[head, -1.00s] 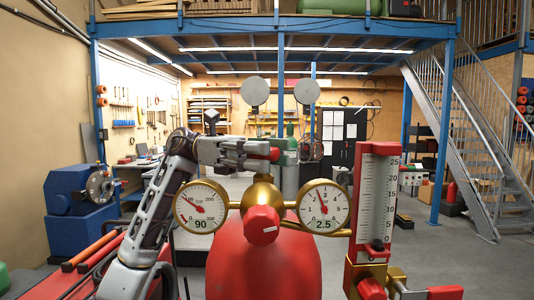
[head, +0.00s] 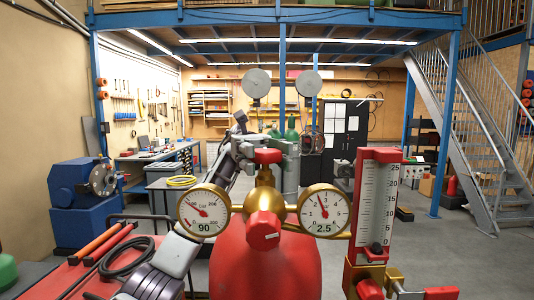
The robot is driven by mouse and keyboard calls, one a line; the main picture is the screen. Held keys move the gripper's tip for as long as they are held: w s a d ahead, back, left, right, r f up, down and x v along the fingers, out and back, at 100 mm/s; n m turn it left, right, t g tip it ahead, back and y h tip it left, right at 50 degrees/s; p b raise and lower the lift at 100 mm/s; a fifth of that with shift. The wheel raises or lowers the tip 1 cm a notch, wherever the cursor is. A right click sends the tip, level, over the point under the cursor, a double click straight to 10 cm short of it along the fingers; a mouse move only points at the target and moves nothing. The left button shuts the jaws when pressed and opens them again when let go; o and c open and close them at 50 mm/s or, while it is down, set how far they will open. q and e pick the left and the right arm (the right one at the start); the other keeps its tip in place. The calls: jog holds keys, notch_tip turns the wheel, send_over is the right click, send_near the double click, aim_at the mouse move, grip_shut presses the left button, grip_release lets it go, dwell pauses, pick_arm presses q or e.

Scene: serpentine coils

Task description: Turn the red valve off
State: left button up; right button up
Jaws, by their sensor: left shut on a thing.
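A red valve handle (head: 267,156) sits at the top of the brass regulator (head: 264,180), above a red cylinder (head: 285,272). My left gripper (head: 257,157) is at the left side of this handle and shut on it; its fingers are small and partly hard to make out. My left arm comes up from the lower left and passes behind the left gauge. A larger red knob (head: 264,230) faces me at the regulator's front. The left gauge (head: 204,210) is marked 90 and the right gauge (head: 323,210) 2.5. My right gripper is not in view.
A red-framed flow meter (head: 375,205) stands close on the right, with a red lever (head: 441,293) below it. A red cart with hoses (head: 120,258) is at the lower left. A blue machine (head: 75,195) and metal stairs (head: 465,140) stand farther off.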

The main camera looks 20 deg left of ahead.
aim_at(266, 150)
pick_arm(q)
jog(key=shift+m+y, duration=0.3)
jog(key=shift+y, duration=0.1)
jog(key=o, duration=1)
jog(key=shift+o, duration=0.2)
jog(key=shift+r, duration=5)
